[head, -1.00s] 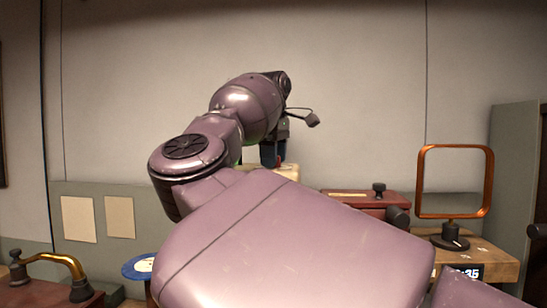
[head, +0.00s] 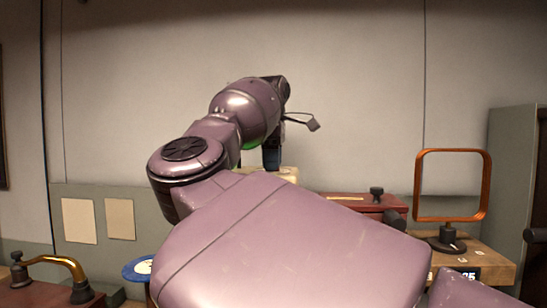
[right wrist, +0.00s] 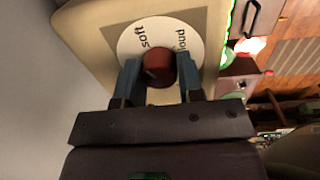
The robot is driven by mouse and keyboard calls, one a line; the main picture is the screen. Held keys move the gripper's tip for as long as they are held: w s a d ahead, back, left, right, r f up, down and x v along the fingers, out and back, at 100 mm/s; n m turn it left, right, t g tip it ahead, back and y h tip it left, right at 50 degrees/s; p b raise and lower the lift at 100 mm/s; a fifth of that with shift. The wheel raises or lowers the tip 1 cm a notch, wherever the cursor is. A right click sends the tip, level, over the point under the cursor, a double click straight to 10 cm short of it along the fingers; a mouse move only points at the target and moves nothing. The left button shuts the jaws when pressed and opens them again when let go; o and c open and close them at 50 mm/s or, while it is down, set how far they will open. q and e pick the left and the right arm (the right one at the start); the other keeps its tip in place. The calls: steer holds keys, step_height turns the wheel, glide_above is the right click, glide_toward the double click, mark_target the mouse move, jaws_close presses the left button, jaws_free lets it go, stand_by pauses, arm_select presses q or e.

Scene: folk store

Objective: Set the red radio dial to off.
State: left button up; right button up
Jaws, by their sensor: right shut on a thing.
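The red dial (right wrist: 159,66) sits at the centre of a white disc (right wrist: 131,40) marked "soft" and "loud", on the face of a cream radio (right wrist: 92,28). My right gripper (right wrist: 158,70) is shut on the dial, one blue finger on each side. In the head view the right gripper (head: 271,157) is partly hidden behind my arm, at the cream radio (head: 288,174). My arm covers the dial and most of the radio there. An "off" mark is not readable. My left gripper is out of view.
A dark red box (head: 350,200) with a black knob stands right of the radio. An orange square frame (head: 418,185) stands on a wooden block (head: 490,258). A blue disc (head: 135,271) and a brass-handled red case (head: 40,290) are at lower left.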

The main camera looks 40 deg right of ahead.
steer(key=shift+r+n+p, duration=0.2)
steer(key=shift+n+p, duration=0.2)
steer(key=shift+n, duration=0.5)
steer(key=shift+s+n+p, duration=0.1)
steer(key=shift+n+p, duration=0.3)
steer(key=shift+n, duration=0.6)
steer(key=n+p, duration=0.1)
steer(key=n, duration=0.4)
steer(key=shift+f+p, duration=0.1)
steer(key=shift+p, duration=0.25)
steer(key=shift+n+p, duration=0.3)
steer(key=shift+n, duration=1)
steer(key=shift+f, duration=0.1)
steer(key=o, duration=0.9)
steer(key=shift+c, duration=0.2)
steer(key=shift+o, duration=0.4)
